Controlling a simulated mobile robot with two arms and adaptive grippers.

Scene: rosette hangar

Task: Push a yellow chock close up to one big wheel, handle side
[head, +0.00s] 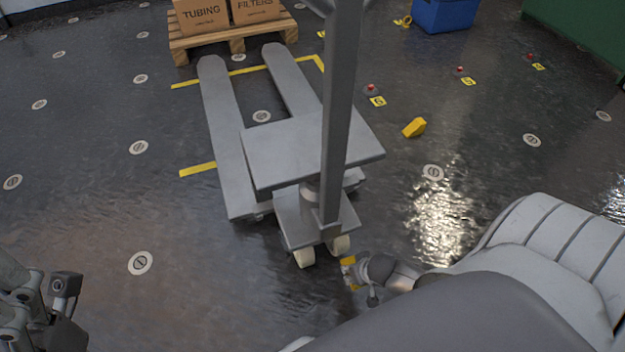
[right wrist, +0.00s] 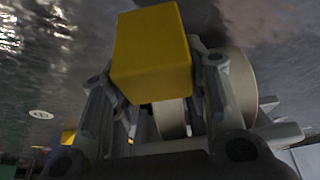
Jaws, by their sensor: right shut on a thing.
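The grey pallet jack (head: 310,152) stands in the middle of the head view, its upright handle post toward me. Two big pale wheels, a left one (head: 304,257) and a right one (head: 340,245), show under its handle side. My right gripper (head: 357,270) is shut on a yellow chock (head: 348,272), just in front of the right wheel. In the right wrist view the chock (right wrist: 152,58) sits between the fingers, with a wheel (right wrist: 236,88) close behind; I cannot tell whether they touch. A second yellow chock (head: 414,127) lies on the floor, right of the jack. My left gripper (head: 62,308) shows only partly at lower left.
A wooden pallet (head: 225,40) with boxes stands beyond the fork tips. A blue bin (head: 444,14) and a green object (head: 585,35) are at the upper right. Red-topped floor buttons with yellow number tags (head: 377,101) lie right of the jack. The left floor is clear.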

